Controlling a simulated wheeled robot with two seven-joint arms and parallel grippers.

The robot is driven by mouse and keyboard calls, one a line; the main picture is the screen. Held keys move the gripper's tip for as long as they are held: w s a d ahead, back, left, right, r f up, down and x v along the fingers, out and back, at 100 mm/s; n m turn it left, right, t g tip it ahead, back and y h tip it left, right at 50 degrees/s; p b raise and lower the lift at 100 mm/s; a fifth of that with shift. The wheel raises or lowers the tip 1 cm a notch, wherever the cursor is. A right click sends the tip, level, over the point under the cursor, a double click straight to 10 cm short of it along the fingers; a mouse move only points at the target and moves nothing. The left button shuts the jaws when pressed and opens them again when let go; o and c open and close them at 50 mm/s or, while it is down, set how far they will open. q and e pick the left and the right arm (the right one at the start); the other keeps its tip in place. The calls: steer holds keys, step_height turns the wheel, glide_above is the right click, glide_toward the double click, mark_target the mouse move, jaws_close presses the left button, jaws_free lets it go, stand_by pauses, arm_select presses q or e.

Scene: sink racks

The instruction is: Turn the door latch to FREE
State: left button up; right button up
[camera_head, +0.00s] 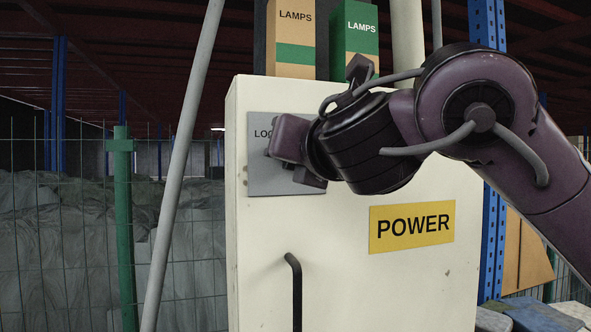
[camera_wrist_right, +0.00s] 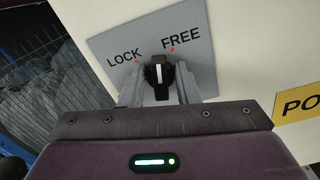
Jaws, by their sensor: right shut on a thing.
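The door latch (camera_wrist_right: 158,74) is a dark knob with a white line, on a grey plate (camera_wrist_right: 105,40) marked LOCK and FREE, each with a red mark. The white line points up in the right wrist view, between the two marks and nearer FREE. My right gripper (camera_wrist_right: 159,85) is shut on the latch, one finger on each side. In the head view the same plate (camera_head: 285,185) is on the upper left of a cream cabinet door (camera_head: 330,280); my right gripper (camera_head: 270,152) and wrist hide the latch and most lettering. My left gripper is not in view.
A black handle (camera_head: 296,290) and a yellow POWER sign (camera_head: 412,226) are on the cabinet door below. Two LAMPS boxes (camera_head: 291,40) stand on top. A slanted grey pole (camera_head: 180,165) and a wire fence (camera_head: 60,230) are on the left.

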steer(key=shift+d+m+b, duration=0.15)
steer(key=shift+m+b, duration=1.55)
steer(key=shift+m, duration=1.3)
steer(key=o, duration=1)
steer(key=shift+c, duration=0.2)
steer(key=b+v, duration=0.4)
steer(key=v, duration=0.3)
steer(key=shift+s+d, duration=0.15)
steer(key=shift+s, duration=0.2)
